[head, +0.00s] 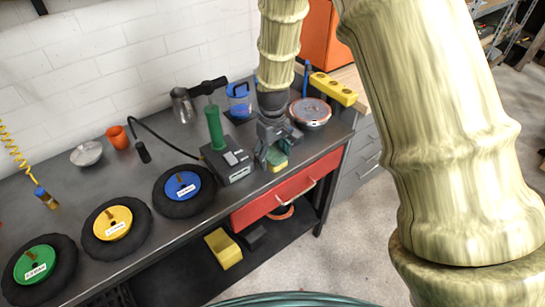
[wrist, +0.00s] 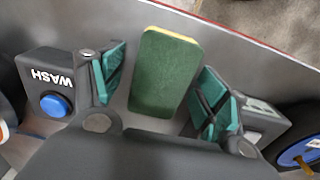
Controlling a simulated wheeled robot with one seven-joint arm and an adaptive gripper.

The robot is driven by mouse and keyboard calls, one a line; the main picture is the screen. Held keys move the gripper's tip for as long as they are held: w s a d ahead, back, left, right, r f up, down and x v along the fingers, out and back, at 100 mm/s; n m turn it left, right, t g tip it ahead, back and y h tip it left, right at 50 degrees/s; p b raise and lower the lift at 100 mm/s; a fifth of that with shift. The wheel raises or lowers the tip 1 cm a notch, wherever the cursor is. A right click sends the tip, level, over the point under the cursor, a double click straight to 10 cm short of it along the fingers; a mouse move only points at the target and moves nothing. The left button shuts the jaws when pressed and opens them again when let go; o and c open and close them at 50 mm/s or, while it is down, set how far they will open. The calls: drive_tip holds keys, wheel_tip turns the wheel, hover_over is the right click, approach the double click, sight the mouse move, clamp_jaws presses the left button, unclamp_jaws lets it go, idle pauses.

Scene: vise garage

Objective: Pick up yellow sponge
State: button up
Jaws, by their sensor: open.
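The sponge (wrist: 164,75) has a green scouring face turned up, with a thin yellow edge showing along its far side in the wrist view. It lies on the grey workbench near the front edge. In the head view only a small part of the sponge (head: 277,163) shows below my gripper. My gripper (head: 270,158) is over the bench, pointing down. In the wrist view its two teal-padded fingers (wrist: 157,90) are open, one on each side of the sponge, with gaps to it.
A grey box marked WASH with a blue button (wrist: 53,105) stands left of the fingers in the wrist view. A grey device with a green cylinder (head: 214,128) stands beside my gripper. Wheels line the bench's left.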

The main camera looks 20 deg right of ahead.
sight(272, 154)
drive_tip(key=c, duration=0.8)
drive_tip(key=shift+o, duration=0.2)
drive_tip(key=shift+r, duration=0.1)
wheel_tip(272, 154, up, 10)
drive_tip(key=shift+f+b, duration=0.1)
drive_tip(key=shift+b, duration=0.4)
drive_tip(key=shift+c, duration=1.3)
drive_tip(key=shift+a, duration=0.1)
